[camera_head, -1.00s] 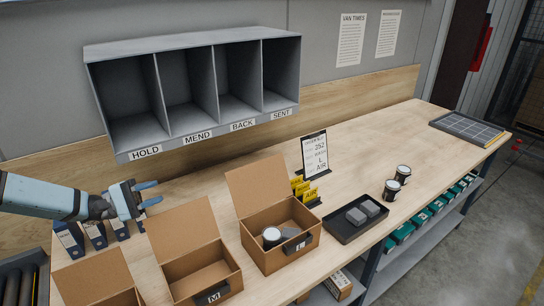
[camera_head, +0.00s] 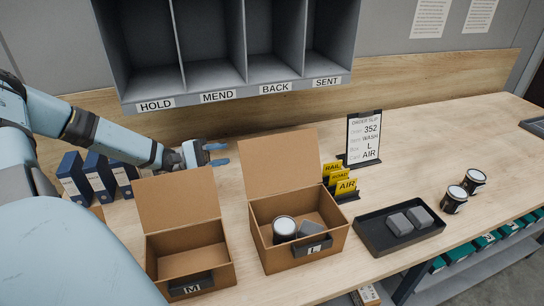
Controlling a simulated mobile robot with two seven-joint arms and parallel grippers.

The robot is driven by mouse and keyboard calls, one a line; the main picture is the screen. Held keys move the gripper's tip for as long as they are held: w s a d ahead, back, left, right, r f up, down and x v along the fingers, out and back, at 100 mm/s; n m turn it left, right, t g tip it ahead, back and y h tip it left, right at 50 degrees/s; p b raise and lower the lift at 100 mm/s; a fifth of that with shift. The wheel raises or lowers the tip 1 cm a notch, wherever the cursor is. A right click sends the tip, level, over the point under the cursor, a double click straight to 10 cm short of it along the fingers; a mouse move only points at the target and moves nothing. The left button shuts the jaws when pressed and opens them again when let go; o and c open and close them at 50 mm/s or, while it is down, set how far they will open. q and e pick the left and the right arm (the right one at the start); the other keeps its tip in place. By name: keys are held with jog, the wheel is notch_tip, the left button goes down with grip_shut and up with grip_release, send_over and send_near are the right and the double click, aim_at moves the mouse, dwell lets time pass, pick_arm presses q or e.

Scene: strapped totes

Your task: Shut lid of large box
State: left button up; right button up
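The large box (camera_head: 291,262), labelled L, stands on the workbench with its lid (camera_head: 281,162) open and upright at the back. A white-topped can (camera_head: 285,228) and a grey block (camera_head: 309,229) lie inside it. My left gripper (camera_head: 218,154) is to the left of the raised lid, behind the M box, apart from both. Its blue fingers are spread and nothing shows between them. My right gripper is not in view.
The open M box (camera_head: 188,267) stands left of the large box. Right of it are yellow card tabs (camera_head: 345,186), an order slip stand (camera_head: 363,140), a black tray (camera_head: 372,235) with grey blocks, and two cans (camera_head: 454,199). Dark blue binders (camera_head: 74,180) and grey cubbies (camera_head: 215,98) are behind.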

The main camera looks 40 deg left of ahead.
aim_at(271, 148)
pick_arm(q)
jog(key=x, duration=1.4)
grip_shut()
